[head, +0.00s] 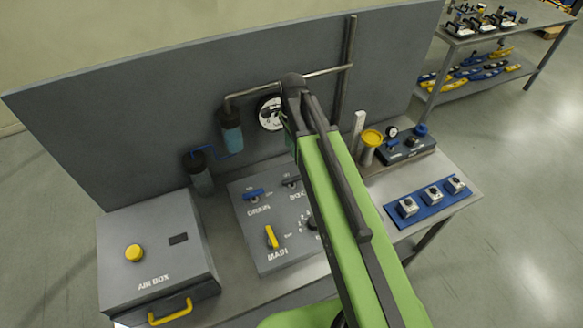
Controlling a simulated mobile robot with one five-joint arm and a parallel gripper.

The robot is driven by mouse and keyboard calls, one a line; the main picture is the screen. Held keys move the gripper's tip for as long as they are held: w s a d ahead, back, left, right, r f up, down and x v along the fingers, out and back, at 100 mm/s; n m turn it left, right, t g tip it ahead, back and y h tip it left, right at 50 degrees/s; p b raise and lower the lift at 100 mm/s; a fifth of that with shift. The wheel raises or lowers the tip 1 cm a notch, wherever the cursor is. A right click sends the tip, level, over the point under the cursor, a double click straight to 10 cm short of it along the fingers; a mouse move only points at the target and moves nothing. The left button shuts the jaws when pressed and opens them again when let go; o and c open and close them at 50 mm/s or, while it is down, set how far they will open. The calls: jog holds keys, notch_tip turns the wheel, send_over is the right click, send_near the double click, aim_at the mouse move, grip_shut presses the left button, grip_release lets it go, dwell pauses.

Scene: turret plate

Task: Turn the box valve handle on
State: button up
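The grey valve panel (262,255) lies on the bench. It carries a blue handle (253,194) marked DRAIN, a yellow handle (271,237) marked MAIN and, at the top right, a dark handle (291,182) over a label that seems to read BOX. The dark handle looks roughly crosswise; my green arm is close beside it in the picture and covers part of the label. A dark knob with a scale is partly hidden at the arm's edge. My gripper does not show; the arm rises in front of the bench and hides what is behind it.
A grey AIR BOX (150,227) with a yellow button and handle stands left. Filters (230,130), a gauge (270,113) and a pipe are at the back wall. Right are a yellow funnel-like part (371,139) and a blue tray (420,213) of small blocks.

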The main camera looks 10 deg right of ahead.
aim_at(292, 178)
notch_tip(292, 178, down, 18)
jog(key=b, duration=1.7)
jog(key=shift+r, duration=0.2)
jog(key=shift+r, duration=0.15)
grip_shut()
jog(key=shift+d, duration=0.15)
